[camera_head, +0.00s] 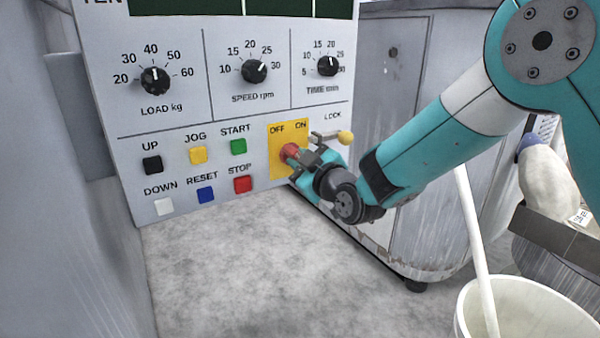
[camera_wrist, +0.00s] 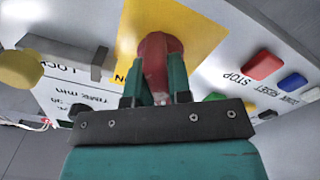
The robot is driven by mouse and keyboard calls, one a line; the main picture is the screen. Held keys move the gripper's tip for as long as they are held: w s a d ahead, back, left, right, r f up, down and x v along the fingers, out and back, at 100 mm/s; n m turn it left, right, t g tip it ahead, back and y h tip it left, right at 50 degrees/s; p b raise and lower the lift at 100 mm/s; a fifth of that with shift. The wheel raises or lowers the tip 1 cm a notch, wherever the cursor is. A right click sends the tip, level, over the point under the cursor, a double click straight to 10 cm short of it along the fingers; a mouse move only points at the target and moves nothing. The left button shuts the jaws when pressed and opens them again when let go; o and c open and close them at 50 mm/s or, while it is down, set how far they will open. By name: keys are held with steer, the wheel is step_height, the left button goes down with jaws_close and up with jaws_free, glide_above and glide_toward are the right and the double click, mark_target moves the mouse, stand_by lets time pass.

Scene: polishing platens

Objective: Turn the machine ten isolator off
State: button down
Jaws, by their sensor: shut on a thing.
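The isolator is a red rotary knob (camera_head: 290,152) on a yellow plate (camera_head: 276,133) marked OFF and ON, at the lower right of the machine panel. The knob (camera_wrist: 154,58) also shows in the wrist view, between my teal fingers. My gripper (camera_head: 298,160) is shut on the knob's handle; in the wrist view my gripper (camera_wrist: 156,88) has a finger on each side of it. The fingers and wrist hide part of the knob and plate, so I cannot tell exactly where the handle points.
A lock lever with a yellow end (camera_head: 345,137) sticks out just right of the plate. Coloured push buttons, such as the red STOP button (camera_head: 243,184), sit to the left. A white bucket (camera_head: 530,312) with a pole stands at lower right. The floor (camera_head: 250,270) before the panel is clear.

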steer(key=shift+n+b, duration=0.65)
steer(key=shift+n, duration=0.45)
steer(key=c, duration=1)
jaws_free()
steer(key=shift+c, duration=0.2)
steer(key=b+v, duration=0.4)
steer(key=v, duration=1.3)
steer(key=shift+s, duration=0.25)
